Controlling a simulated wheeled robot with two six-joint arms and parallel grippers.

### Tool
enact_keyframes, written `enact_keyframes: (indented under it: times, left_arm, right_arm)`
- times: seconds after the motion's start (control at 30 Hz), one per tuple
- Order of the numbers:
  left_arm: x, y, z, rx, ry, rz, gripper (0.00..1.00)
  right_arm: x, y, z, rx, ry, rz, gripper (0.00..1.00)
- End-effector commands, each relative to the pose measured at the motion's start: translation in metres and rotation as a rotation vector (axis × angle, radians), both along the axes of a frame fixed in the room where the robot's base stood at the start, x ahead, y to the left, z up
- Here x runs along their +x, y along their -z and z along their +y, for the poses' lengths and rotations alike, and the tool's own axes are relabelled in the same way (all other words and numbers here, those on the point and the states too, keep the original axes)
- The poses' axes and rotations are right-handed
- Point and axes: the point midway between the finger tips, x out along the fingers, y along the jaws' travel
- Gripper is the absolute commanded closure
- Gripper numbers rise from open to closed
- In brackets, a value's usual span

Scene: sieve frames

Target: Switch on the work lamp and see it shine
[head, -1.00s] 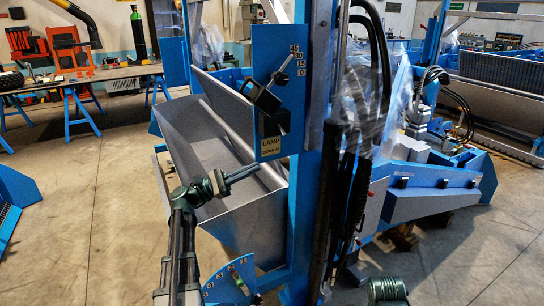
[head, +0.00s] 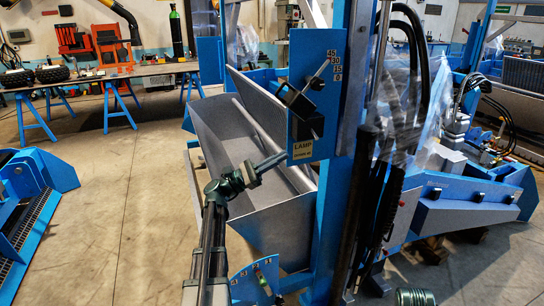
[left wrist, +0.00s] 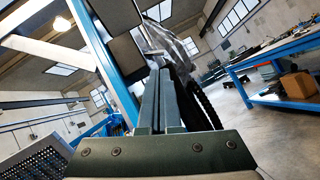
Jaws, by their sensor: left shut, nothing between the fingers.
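The lamp panel is a blue plate (head: 303,60) on a blue post, with a yellow LAMP label (head: 303,147) near its lower edge. A black block (head: 300,104) on a tilted arm stands out from the plate. A slanted pointer (head: 318,78) lies beside a scale marked 45, 30, 15, 0. I see no light shining from it. My left gripper (head: 287,156) is shut and empty, its tips just left of and slightly below the label; I cannot tell if they touch the plate. Its shut fingers (left wrist: 163,95) also show in the left wrist view. My right gripper is out of view.
A grey hopper (head: 235,135) stands behind my left gripper. A second blue plate with a numbered scale (head: 255,280) is below it. Black hoses (head: 372,200) run down right of the blue post. Open floor (head: 120,200) lies to the left.

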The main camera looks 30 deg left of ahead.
Motion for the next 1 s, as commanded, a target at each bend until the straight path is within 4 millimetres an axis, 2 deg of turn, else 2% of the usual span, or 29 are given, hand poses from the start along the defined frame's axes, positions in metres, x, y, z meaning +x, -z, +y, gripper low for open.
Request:
enact_keyframes:
  times: [0.03, 0.1, 0.43, 0.63, 1.0]
  left_arm:
    - [0.006, -0.012, -0.009, 0.000, 0.004, 0.000, 1.00]
    - [0.013, -0.019, -0.019, 0.000, 0.003, 0.001, 1.00]
    - [0.040, -0.041, -0.052, 0.001, 0.001, 0.000, 1.00]
    - [0.045, -0.044, -0.059, 0.000, 0.000, 0.000, 1.00]
    - [0.045, -0.044, -0.059, 0.000, 0.000, 0.001, 1.00]
  right_arm:
    - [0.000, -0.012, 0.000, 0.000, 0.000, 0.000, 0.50]
    - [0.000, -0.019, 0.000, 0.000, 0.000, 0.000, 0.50]
    - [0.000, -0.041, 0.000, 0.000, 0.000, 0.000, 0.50]
    - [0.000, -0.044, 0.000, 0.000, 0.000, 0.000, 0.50]
    - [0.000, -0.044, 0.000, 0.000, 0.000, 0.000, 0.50]
